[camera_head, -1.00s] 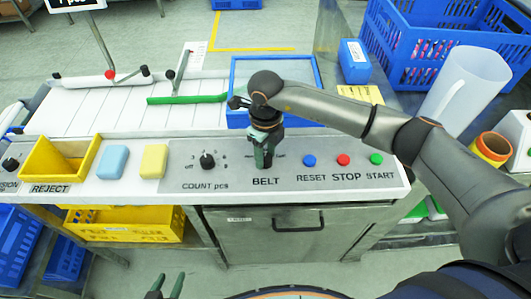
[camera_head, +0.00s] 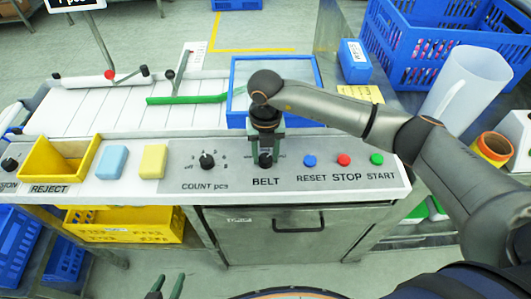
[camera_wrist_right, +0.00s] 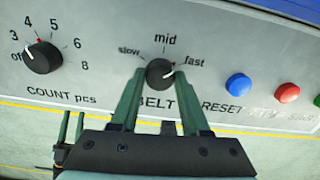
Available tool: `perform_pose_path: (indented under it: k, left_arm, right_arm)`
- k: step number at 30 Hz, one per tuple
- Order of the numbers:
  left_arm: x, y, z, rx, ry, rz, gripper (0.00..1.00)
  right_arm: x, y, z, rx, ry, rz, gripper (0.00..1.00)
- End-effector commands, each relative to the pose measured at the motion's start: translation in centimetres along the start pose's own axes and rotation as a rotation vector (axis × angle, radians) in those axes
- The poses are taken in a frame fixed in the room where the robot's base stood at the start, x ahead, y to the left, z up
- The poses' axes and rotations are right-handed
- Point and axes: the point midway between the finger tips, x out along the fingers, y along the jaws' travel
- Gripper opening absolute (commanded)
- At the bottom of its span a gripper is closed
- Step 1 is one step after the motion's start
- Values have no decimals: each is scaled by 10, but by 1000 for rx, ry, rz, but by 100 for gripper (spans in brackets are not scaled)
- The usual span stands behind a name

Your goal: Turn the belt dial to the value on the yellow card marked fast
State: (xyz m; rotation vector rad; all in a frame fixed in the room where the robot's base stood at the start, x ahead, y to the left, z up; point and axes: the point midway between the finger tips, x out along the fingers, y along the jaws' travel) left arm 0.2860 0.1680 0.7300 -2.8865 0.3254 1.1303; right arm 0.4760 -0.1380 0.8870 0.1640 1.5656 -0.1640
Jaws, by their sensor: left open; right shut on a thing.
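The black belt dial (camera_head: 265,160) sits on the grey control panel above the word BELT. My left gripper (camera_head: 166,287) is open and empty at the bottom edge.
The count dial (camera_head: 207,161) is left of the belt dial. Blue reset (camera_head: 310,160), red stop (camera_head: 344,159) and green start (camera_head: 377,159) buttons are to the right. A yellow reject bin (camera_head: 60,160) and blue and yellow blocks stand at the left.

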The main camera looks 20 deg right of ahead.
Motion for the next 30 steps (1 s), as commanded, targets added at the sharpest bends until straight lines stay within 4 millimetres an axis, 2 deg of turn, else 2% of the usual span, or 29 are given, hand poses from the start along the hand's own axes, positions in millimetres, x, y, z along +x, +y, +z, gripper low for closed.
perform_pose_path:
  k: [12, 29, 30]
  left_arm:
    - [-1, 0, -2, 0, 0, 0, 50]
    - [-1, 0, -2, 0, 0, 0, 50]
    - [-1, 0, -2, 0, 0, 0, 50]
  right_arm:
    - [-1, 0, 1, 192, -3, 1, 0]
    - [-1, 0, 1, 221, -3, 2, 0]
    - [-1, 0, 1, 221, -3, 2, 50]
